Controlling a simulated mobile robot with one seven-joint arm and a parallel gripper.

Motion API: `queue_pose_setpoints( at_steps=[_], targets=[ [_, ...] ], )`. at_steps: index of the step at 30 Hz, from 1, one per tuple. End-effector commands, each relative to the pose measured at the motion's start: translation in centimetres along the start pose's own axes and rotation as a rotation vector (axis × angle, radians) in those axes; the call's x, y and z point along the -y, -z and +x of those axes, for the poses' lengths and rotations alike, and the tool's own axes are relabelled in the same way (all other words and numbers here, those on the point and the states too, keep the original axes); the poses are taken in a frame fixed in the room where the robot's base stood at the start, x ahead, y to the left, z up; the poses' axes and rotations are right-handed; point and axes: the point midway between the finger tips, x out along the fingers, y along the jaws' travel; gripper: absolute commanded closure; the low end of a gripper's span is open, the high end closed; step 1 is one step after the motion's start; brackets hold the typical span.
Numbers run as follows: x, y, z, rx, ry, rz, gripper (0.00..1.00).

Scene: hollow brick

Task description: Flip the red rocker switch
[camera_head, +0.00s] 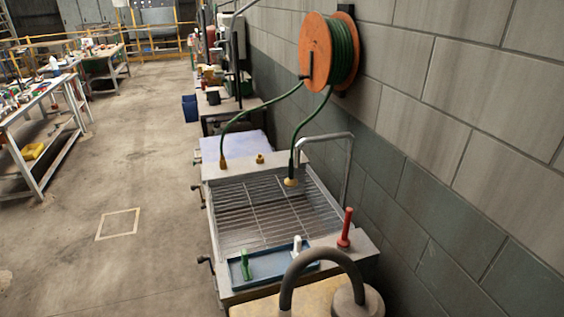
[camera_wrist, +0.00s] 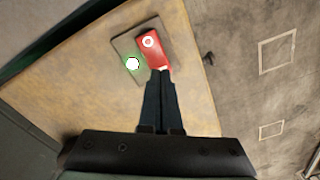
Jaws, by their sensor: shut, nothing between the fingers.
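The red rocker switch (camera_wrist: 153,47) shows in the wrist view, near the top centre. It is a red block with a white ring mark near its far end, set on a small dark plate (camera_wrist: 121,43). Beside it on the left is a white round button with a green glow (camera_wrist: 132,63). My gripper (camera_wrist: 160,73) is shut and empty, its two dark fingers side by side. The fingertips overlap the near end of the switch in the picture; whether they touch it I cannot tell. I cannot make out the switch or the gripper in the head view.
The plate sits on a tan panel (camera_wrist: 75,70). In the head view, a grated basin (camera_head: 250,215) stands by the block wall, with a blue tray (camera_head: 272,268) and a red handle (camera_head: 345,228) near its front. An orange hose reel (camera_head: 318,50) hangs above. Floor at left is open.

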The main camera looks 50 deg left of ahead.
Motion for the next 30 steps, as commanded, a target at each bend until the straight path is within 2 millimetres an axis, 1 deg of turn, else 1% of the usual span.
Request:
queue_pose_setpoints(
  at_steps=[8, 30],
  targets=[
    [0.0, 0.0, 0.1, 0.000, 0.000, 0.000, 1.00],
    [0.0, 0.0, 1.2, 0.001, 0.000, 0.000, 1.00]
  ],
)
